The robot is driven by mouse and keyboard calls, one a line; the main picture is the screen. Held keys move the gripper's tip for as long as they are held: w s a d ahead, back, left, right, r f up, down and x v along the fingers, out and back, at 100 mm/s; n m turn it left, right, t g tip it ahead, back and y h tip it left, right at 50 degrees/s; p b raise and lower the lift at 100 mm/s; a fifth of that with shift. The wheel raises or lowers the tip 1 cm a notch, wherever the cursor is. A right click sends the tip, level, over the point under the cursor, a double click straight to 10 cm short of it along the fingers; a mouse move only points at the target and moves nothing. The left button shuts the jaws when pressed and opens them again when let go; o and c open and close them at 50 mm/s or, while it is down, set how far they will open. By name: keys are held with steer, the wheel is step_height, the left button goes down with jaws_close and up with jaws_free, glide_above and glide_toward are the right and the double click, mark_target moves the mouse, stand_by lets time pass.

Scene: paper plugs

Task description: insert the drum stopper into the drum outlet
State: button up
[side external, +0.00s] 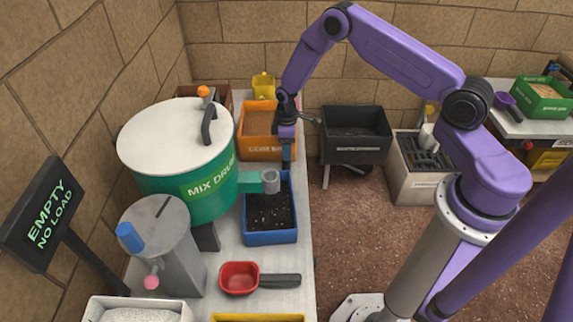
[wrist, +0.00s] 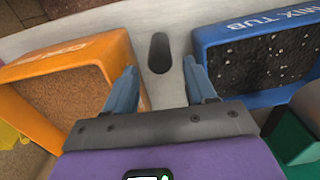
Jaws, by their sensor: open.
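The green mix drum (side external: 185,190) has a white lid and a short green spout ending in a grey ring, the drum outlet (side external: 270,182), over the blue tub. A dark grey round-ended peg, apparently the drum stopper (wrist: 159,52), is on the pale bench between the orange bin and the blue tub. My gripper (side external: 287,165) points down there in the side view, and the peg cannot be made out in that view. In the wrist view my gripper (wrist: 160,70) is open and empty, with the peg just beyond and between its blue fingertips.
The orange bin (side external: 262,153) and blue mix tub (side external: 271,238) flank my gripper closely. A grey canister (side external: 175,250) with blue and pink plugs, a red scoop (side external: 239,278) and an "EMPTY NO LOAD" sign (side external: 45,215) are nearer the camera. A black cart (side external: 355,150) stands beyond the bench.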

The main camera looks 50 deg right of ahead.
steer(key=shift+f, duration=1.3)
steer(key=shift+c, duration=0.3)
jaws_close()
steer(key=shift+r, duration=0.15)
steer(key=shift+r, duration=2.4)
